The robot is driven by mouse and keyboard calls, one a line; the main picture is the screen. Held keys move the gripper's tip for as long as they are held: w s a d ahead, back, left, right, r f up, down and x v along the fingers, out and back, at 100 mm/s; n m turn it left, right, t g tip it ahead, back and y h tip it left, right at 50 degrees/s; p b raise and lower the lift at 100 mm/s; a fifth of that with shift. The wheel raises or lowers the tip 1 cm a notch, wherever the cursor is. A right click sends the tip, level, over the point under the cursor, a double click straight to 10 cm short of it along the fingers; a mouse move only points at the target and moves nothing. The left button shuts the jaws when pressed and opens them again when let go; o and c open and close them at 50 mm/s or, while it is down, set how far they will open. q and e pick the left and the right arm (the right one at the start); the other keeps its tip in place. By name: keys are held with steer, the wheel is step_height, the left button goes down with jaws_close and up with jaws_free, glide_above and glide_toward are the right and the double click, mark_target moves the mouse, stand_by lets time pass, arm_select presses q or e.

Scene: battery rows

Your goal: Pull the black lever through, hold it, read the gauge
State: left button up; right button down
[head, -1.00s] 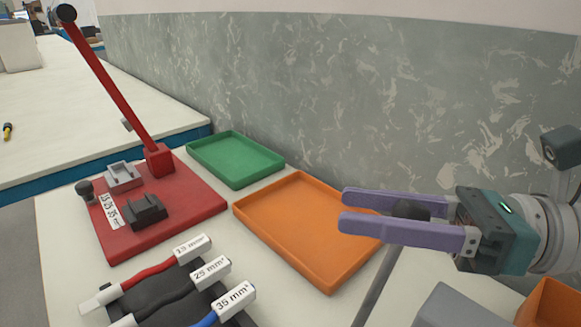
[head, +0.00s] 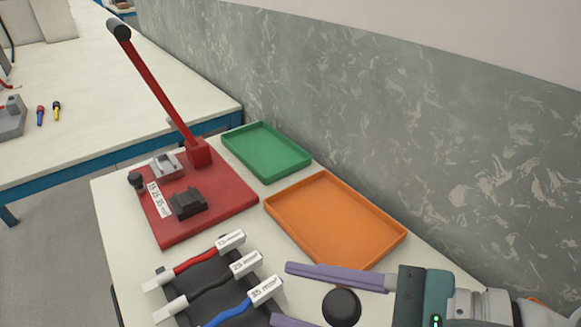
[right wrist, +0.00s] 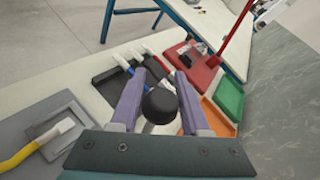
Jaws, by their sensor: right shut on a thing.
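A black round knob (head: 341,307), the top of the lever, sits between the two purple fingers of my right gripper (head: 283,296) at the lower edge of the head view. The gripper is shut on it. In the right wrist view the knob (right wrist: 160,104) also shows between the fingers, and the lever's shaft is hidden beneath it. No gauge face shows in either view. My left gripper is not in view.
A red press (head: 215,205) with a long raised red handle stands on the white bench. Green (head: 268,152) and orange (head: 335,220) trays lie beside it. A black rack with labelled cables (head: 205,270) is left of my gripper. A textured wall rises behind.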

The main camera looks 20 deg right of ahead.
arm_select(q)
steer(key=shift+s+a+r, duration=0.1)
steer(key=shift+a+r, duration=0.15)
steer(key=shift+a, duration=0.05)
arm_select(e)
steer(key=s+a+f, duration=0.2)
steer(key=a+f, duration=0.1)
steer(key=a, duration=0.1)
steer(key=shift+a+f+n+h, duration=0.3)
steer(key=shift+a+f, duration=0.05)
steer(key=shift+a, duration=0.05)
steer(key=shift+s, duration=0.1)
steer(key=c, duration=0.5)
jaws_free()
steer(key=shift+o, duration=0.6)
steer(key=shift+r, duration=0.1)
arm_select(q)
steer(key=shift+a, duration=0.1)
